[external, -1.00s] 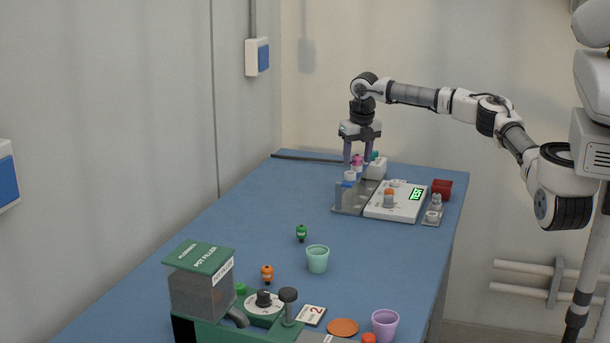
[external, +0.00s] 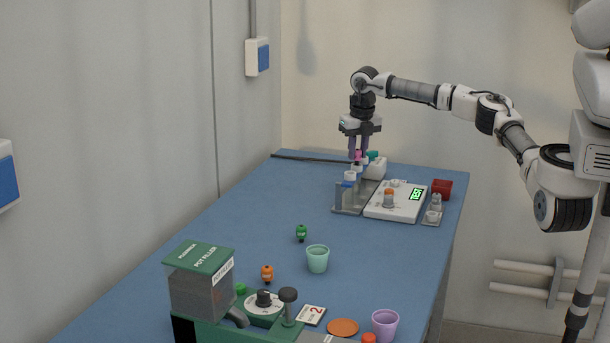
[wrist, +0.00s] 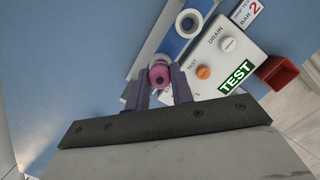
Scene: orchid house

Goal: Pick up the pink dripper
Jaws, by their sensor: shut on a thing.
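The pink dripper (external: 358,155) is at the far end of the blue bench, by the grey stand, held between my gripper's two purple fingers. In the wrist view the pink dripper (wrist: 160,72) shows as a round pink cap between the fingertips. My gripper (external: 358,152) points down and is shut on it; the jaws also show in the wrist view (wrist: 160,84). The dripper's lower part is hidden, so I cannot tell whether it is clear of its seat.
A teal-topped piece (external: 373,155) stands close right of my fingers. The grey stand (external: 355,200) and white tester (external: 408,205) are in front, with a red container (external: 442,188) to the right. The bench's left middle is clear.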

